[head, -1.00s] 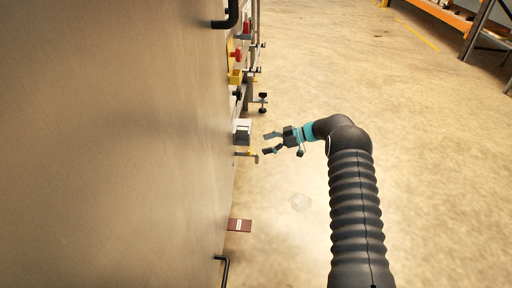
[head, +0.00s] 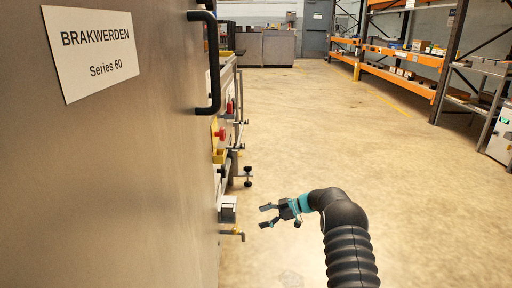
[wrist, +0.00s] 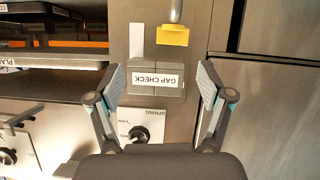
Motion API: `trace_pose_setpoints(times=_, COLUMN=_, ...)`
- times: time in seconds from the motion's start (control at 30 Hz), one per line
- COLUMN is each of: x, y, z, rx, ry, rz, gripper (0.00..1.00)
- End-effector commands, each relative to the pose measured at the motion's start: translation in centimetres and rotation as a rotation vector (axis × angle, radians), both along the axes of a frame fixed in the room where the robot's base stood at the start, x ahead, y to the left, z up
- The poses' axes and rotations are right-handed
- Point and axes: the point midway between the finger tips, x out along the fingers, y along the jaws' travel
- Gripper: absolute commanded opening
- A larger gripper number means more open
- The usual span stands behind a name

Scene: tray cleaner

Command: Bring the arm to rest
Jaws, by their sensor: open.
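My gripper (head: 267,215) is open and empty in the head view. It is held out to the left by my black ribbed arm, to the right of the machine's side and apart from it. In the wrist view my gripper (wrist: 158,95) shows its two fingers spread wide, with nothing between them. Behind them is the machine front with a "GAP CHECK" label (wrist: 157,79), a yellow block (wrist: 172,35) and a black knob (wrist: 139,133).
Orange shelving (head: 405,57) stands at the back right. The concrete floor (head: 420,180) between is clear.

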Motion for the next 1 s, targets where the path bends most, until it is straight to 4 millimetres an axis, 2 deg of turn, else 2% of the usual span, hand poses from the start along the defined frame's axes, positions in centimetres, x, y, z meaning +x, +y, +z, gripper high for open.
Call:
trace_pose_setpoints(times=0.1, x=3.4, y=-0.9, z=-1.1, rx=-0.043, ry=-0.112, rz=-0.140, gripper=0.79)
trace_pose_setpoints(times=0.2, x=5.9, y=-2.5, z=-3.7, rx=-0.096, ry=-0.162, rz=-0.315, gripper=0.79)
trace_pose_setpoints(times=0.27, x=7.0, y=-3.9, z=-4.6, rx=-0.135, ry=-0.180, rz=-0.426, gripper=0.79)
trace_pose_setpoints(times=0.37, x=8.3, y=-6.9, z=-4.4, rx=-0.221, ry=-0.201, rz=-0.609, gripper=0.79)
trace_pose_setpoints(times=0.47, x=8.5, y=-10.3, z=-2.9, rx=-0.320, ry=-0.197, rz=-0.788, gripper=0.79)
trace_pose_setpoints(times=0.57, x=7.3, y=-13.8, z=-0.6, rx=-0.429, ry=-0.166, rz=-0.953, gripper=0.79)
trace_pose_setpoints(times=0.67, x=4.8, y=-16.6, z=1.8, rx=-0.525, ry=-0.111, rz=-1.087, gripper=0.79)
trace_pose_setpoints(times=0.8, x=0.1, y=-19.4, z=5.2, rx=-0.638, ry=-0.011, rz=-1.228, gripper=0.79)
trace_pose_setpoints(times=0.87, x=-2.3, y=-20.2, z=6.6, rx=-0.679, ry=0.039, rz=-1.276, gripper=0.79)
trace_pose_setpoints(times=1.0, x=-8.4, y=-21.2, z=9.8, rx=-0.754, ry=0.164, rz=-1.365, gripper=0.79)
